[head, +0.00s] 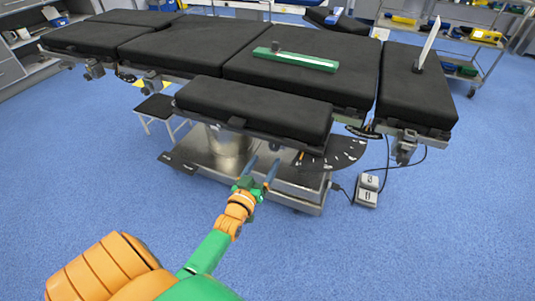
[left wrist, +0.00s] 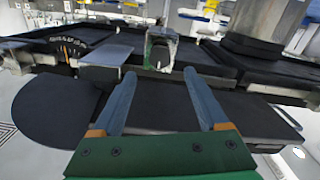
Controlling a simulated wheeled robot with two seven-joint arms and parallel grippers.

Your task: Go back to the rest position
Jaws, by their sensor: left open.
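My left gripper (head: 263,165) is open and empty in the head view, with its two blue-grey fingers apart. It is in front of the operating table's base, below the edge of the padded side section. In the left wrist view the same fingers (left wrist: 160,74) are spread, with nothing between them that I can see held. My orange and green left arm comes in from the bottom left. My right gripper is not in view. The black operating table (head: 254,105) stands in front of me.
A green bar (head: 295,59) lies on the table's padding, and a white panel (head: 429,43) stands upright at the right. A small stool (head: 156,106) is at the left. A grey foot pedal (head: 368,189) with a cable is on the floor. The blue floor in front is clear.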

